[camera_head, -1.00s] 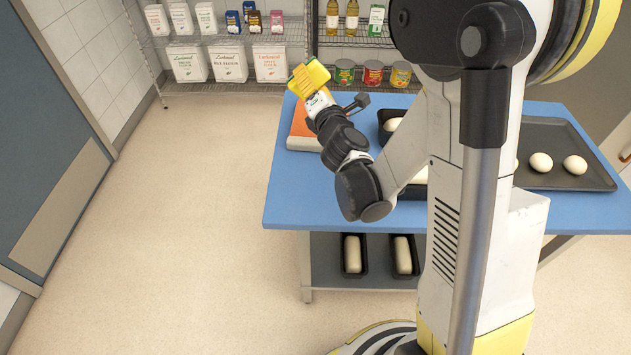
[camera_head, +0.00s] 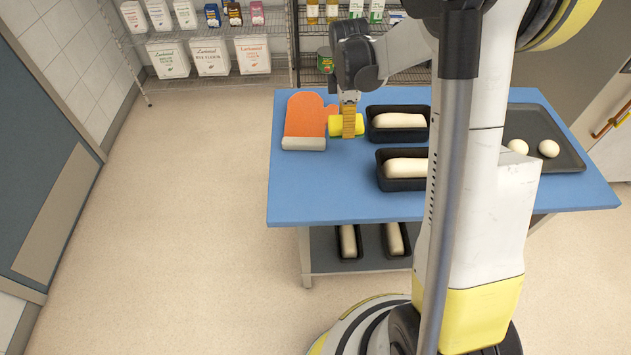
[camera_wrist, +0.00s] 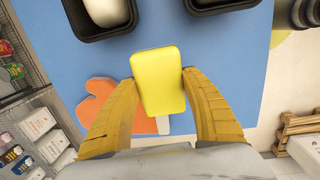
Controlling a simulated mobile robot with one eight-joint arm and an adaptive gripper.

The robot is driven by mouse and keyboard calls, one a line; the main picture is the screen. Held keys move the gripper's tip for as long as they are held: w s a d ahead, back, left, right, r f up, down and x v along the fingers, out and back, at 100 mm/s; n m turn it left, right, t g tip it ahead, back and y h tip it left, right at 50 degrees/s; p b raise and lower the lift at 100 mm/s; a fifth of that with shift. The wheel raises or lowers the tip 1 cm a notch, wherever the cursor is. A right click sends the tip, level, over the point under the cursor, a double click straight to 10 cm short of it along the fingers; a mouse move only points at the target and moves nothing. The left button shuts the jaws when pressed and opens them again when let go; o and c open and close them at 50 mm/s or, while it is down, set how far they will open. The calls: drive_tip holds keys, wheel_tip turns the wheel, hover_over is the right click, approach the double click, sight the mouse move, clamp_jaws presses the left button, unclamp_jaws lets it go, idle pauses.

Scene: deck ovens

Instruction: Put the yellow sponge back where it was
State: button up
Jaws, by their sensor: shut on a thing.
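The yellow sponge (camera_head: 336,126) is in my gripper (camera_head: 348,122), over the blue table (camera_head: 310,196). In the head view it sits low, just right of the orange oven mitt (camera_head: 305,114). I cannot tell if it touches the tabletop. In the wrist view the sponge (camera_wrist: 158,80) is held between the two yellow fingers of my gripper (camera_wrist: 158,92), one on each side. It partly covers the orange mitt (camera_wrist: 98,104) there.
Two black loaf pans with dough, the back one (camera_head: 398,137) and the front one (camera_head: 385,183), stand right of the sponge. A dark tray (camera_head: 560,160) with dough balls lies at the right. A wire shelf (camera_head: 205,84) stands behind. The table's front left is bare.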

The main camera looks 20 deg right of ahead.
drive_tip(key=shift+s+a+r+y, duration=0.2)
drive_tip(key=shift+s+a+r, duration=0.15)
drive_tip(key=shift+s+a, duration=0.3)
drive_tip(key=shift+s+a+r+y, duration=0.2)
drive_tip(key=shift+s+a+r, duration=0.15)
drive_tip(key=shift+s+a, duration=0.2)
drive_tip(key=b, duration=0.4)
hover_over(316, 189)
drive_tip(key=shift+g, duration=0.3)
wheel_tip(316, 189, down, 7)
drive_tip(key=shift+d+r, duration=0.1)
wheel_tip(316, 189, down, 4)
drive_tip(key=shift+f+b, duration=0.1)
drive_tip(key=shift+b, duration=0.7)
drive_tip(key=shift+c, duration=1.1)
drive_tip(key=o, duration=1.3)
drive_tip(key=shift+r, duration=0.2)
